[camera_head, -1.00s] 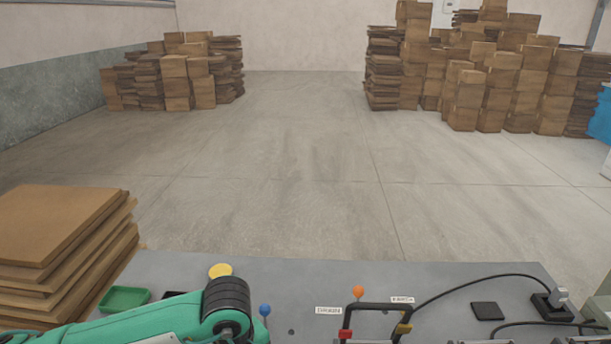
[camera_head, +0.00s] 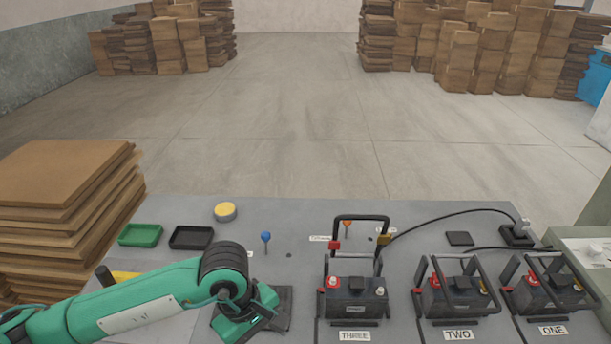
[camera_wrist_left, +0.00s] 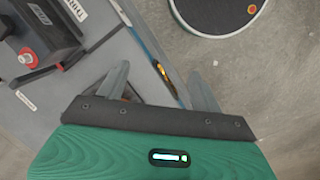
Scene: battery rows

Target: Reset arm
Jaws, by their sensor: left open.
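My left arm comes in from the left over the front of the grey bench (camera_head: 300,225). My left gripper is at its end, left of the battery marked THREE (camera_head: 355,298), with its fingertips hidden in the head view. In the left wrist view my left gripper (camera_wrist_left: 160,84) has its two fingers spread wide apart with nothing between them. The bench edge passes behind the fingers, and battery THREE (camera_wrist_left: 45,38) is apart from them at upper left. My right gripper shows in neither view.
Batteries TWO (camera_head: 455,298) and ONE (camera_head: 547,290) stand at right with black cables behind. A green tray (camera_head: 140,235), a black tray (camera_head: 191,237), a yellow button (camera_head: 225,211) and a blue-knobbed lever (camera_head: 266,238) are at left. Stacked boards (camera_head: 65,190) stand beside the bench.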

